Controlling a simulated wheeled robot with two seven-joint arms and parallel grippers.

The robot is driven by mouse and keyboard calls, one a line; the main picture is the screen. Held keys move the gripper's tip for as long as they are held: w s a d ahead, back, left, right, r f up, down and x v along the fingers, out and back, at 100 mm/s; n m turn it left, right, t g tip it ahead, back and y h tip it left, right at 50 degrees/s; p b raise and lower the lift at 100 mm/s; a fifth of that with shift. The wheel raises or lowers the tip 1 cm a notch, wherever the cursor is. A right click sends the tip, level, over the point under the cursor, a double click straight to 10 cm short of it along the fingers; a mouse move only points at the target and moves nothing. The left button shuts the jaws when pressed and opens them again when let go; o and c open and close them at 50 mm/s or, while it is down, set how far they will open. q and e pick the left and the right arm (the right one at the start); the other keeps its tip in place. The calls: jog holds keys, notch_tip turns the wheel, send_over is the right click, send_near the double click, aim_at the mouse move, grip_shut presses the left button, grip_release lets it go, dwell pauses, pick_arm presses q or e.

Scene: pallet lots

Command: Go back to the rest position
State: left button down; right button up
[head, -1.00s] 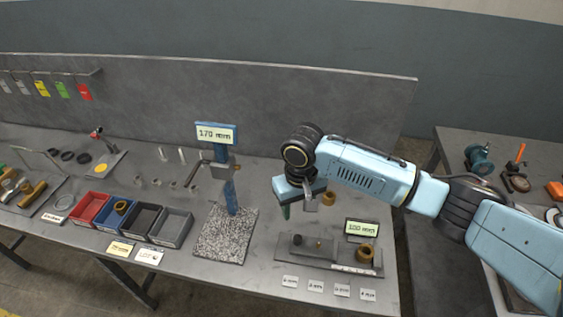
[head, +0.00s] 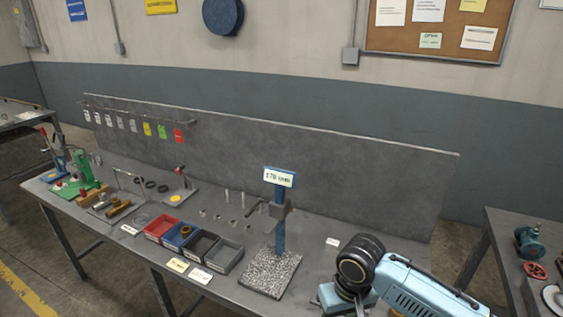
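My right arm comes in from the lower right of the head view, pale blue with a black wrist joint. My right gripper's body (head: 343,297) shows at the bottom edge, and its fingers are cut off below the frame. It is right of the granite-based height gauge (head: 281,225), apart from it, over the right part of the grey bench (head: 215,291). The gauge's display stands upright on a blue column. My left arm and gripper are out of the picture.
Red (head: 161,226), blue and dark bins stand in a row left of the gauge, a brass ring in the blue one. Coloured tags (head: 163,132) hang on the back panel. A second table (head: 500,240) with a teal tool is at right.

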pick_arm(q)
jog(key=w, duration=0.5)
pick_arm(e)
jog(key=s+a+f+n+t+y, duration=0.1)
jog(key=s+a+f+y, duration=0.2)
jog(key=s, duration=0.6)
jog(key=s+d+r+m+t+h, duration=0.2)
jog(key=s+d+h, duration=0.1)
jog(key=s+d, duration=0.9)
notch_tip(320, 180, down, 30)
jog(key=s+g+b, duration=0.1)
jog(key=s+b, duration=0.1)
jog(key=b, duration=0.3)
pick_arm(q)
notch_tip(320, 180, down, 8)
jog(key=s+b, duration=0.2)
jog(key=b, duration=0.1)
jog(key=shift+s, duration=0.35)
pick_arm(e)
jog(key=s+d+f, duration=0.1)
jog(key=s+f, duration=0.7)
jog(key=f, duration=0.1)
jog(key=s+d+f+g, duration=0.1)
jog(key=s+d+f, duration=0.1)
jog(key=s+f, duration=0.6)
jog(key=shift+s+d+f+n+h, duration=0.3)
jog(key=shift+f+h, duration=0.1)
jog(key=shift+f, duration=0.1)
